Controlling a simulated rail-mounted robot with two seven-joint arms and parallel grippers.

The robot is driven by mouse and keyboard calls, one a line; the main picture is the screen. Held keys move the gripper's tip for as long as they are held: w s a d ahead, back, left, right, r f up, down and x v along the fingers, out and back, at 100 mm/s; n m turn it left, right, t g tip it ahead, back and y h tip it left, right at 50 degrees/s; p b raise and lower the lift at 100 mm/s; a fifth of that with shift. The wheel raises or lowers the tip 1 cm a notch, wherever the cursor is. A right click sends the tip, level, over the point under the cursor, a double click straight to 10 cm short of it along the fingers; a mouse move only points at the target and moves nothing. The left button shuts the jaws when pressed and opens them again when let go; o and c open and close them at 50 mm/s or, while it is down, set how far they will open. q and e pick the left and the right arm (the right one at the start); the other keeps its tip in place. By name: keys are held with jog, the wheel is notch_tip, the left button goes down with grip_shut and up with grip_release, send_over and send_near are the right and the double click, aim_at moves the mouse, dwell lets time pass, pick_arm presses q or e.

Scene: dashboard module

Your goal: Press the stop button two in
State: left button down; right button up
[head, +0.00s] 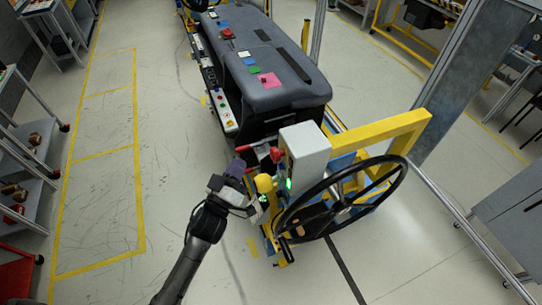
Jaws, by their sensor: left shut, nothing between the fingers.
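A red knob-like part (277,155), which looks like a stop button, is at the left side of a grey box (308,150). A yellow rounded part (264,183) is just below it. I cannot tell which part is stop button two. My left gripper (257,209) is shut and empty, close to the yellow part and left of the steering wheel (398,180). Whether it touches anything is hard to tell. My right gripper is out of view.
A dark dashboard module (270,95) with coloured pads and a side row of buttons (227,115) stands behind. A yellow frame (400,125) is to the right. Shelves (40,145) line the left edge. The floor (105,190) between is clear.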

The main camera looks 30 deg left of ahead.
aim_at(273, 155)
pick_arm(q)
jog(key=w+d, duration=0.2)
jog(key=w, duration=0.1)
jog(key=w+d, duration=0.1)
jog(key=shift+w+b, duration=0.3)
jog(key=shift+b, duration=0.05)
dwell(0.6)
dwell(0.7)
dwell(0.7)
jog(key=shift+w, duration=0.1)
jog(key=shift+w+d, duration=0.2)
jog(key=shift+d, duration=0.05)
